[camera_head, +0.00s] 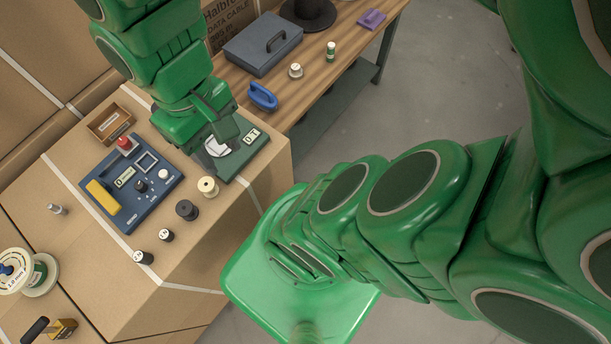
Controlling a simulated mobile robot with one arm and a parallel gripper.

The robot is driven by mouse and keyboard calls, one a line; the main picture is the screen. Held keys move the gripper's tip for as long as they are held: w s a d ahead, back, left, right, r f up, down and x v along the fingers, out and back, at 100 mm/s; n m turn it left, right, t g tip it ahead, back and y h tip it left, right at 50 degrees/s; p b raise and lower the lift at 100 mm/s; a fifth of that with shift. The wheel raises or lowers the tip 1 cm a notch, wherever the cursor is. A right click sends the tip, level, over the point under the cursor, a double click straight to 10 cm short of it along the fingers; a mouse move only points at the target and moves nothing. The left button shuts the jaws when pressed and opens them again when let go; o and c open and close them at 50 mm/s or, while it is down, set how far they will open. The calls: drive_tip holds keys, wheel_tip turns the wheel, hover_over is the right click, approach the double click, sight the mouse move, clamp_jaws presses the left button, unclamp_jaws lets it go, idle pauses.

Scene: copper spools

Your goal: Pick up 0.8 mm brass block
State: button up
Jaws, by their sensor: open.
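My gripper (222,138) points down over a green scale (239,164) at the right end of the cardboard box top. It looks open, and I see nothing held in it; my arm hides part of the scale. A small brass-coloured block (63,328) lies at the lower left, near the picture's edge, far from my gripper. A black-handled tool (36,329) lies against or just beside it. Whether the block is marked 0.8 mm is too small to read.
A blue control panel (131,184) sits on the box, with a wooden tray (110,122) behind it. A labelled spool (38,275) is at far left.

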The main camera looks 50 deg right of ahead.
wheel_tip(320, 180, up, 4)
drive_tip(key=d+r, duration=0.1)
drive_tip(key=d, duration=0.1)
drive_tip(key=w+a+r+n+t+y, duration=0.1)
drive_tip(key=w+a+n+t+y, duration=0.15)
drive_tip(key=w+a, duration=0.65)
drive_tip(key=w+a+r+n+t+y, duration=0.25)
drive_tip(key=w+a, duration=0.25)
drive_tip(key=a, duration=0.9)
drive_tip(key=w+a+r+t+y, duration=0.1)
drive_tip(key=w+a+r+y, duration=0.1)
drive_tip(key=a, duration=0.6)
drive_tip(key=w+a+r+t+y, duration=0.2)
drive_tip(key=a+r, duration=0.1)
drive_tip(key=a, duration=0.4)
drive_tip(key=m+t+h, duration=0.3)
drive_tip(key=t, duration=0.3)
hover_over(48, 332)
drive_tip(key=w+a, duration=0.2)
drive_tip(key=a, duration=0.1)
wheel_tip(48, 332, down, 4)
drive_tip(key=r, duration=0.1)
drive_tip(key=s+d+f+t+h, duration=0.1)
drive_tip(key=s+d+f+h, duration=0.3)
drive_tip(key=s+f, duration=0.25)
drive_tip(key=shift+m+h, duration=0.3)
wheel_tip(48, 332, down, 26)
drive_tip(key=shift+s+a+f, duration=0.1)
drive_tip(key=shift+x, duration=4)
